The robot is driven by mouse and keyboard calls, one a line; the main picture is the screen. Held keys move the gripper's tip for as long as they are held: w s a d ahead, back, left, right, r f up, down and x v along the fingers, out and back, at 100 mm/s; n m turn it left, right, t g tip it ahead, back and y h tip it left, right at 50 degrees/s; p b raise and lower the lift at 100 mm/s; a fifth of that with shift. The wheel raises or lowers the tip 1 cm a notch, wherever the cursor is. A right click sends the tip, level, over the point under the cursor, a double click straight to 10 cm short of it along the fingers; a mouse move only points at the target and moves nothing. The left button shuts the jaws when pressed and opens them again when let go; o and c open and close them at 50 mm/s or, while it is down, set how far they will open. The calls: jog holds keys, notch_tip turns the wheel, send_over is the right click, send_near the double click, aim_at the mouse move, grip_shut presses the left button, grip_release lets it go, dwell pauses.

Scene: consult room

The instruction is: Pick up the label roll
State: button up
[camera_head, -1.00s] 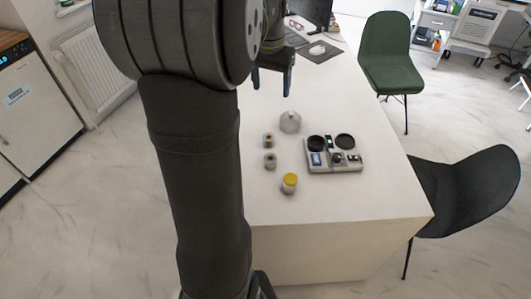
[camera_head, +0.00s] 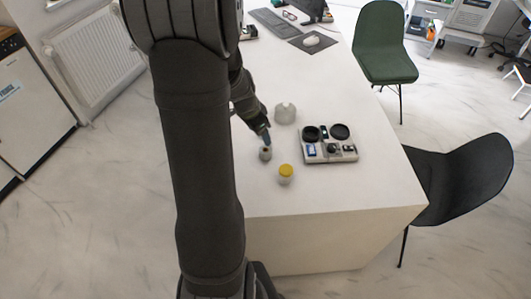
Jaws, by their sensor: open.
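A small grey roll-like item with a brownish centre (camera_head: 265,154) stands on the white table, left of the tray. I cannot tell for certain that it is the label roll. My gripper (camera_head: 266,139) is low over the table just behind this item, its fingers pointing down. It is open; whether it touches anything is unclear. A second, similar small item seen there earlier is now hidden by my gripper. A pale rounded item (camera_head: 285,113) with a notched top stands behind and to the right of my gripper.
A jar with a yellow lid (camera_head: 286,173) stands in front of the small item. A light tray (camera_head: 344,157) with two black round pieces is to the right. A keyboard and a dark mat (camera_head: 313,42) lie at the far end.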

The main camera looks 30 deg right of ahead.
send_over(265, 149)
jog(key=a, duration=0.1)
notch_tip(265, 149, down, 6)
jog(key=shift+s+r, duration=0.15)
jog(key=shift+r, duration=0.1)
jog(key=shift+x, duration=2.7)
jog(key=shift+s+a, duration=0.1)
jog(key=shift+a, duration=0.1)
jog(key=shift+c, duration=0.5)
jog(key=c, duration=1)
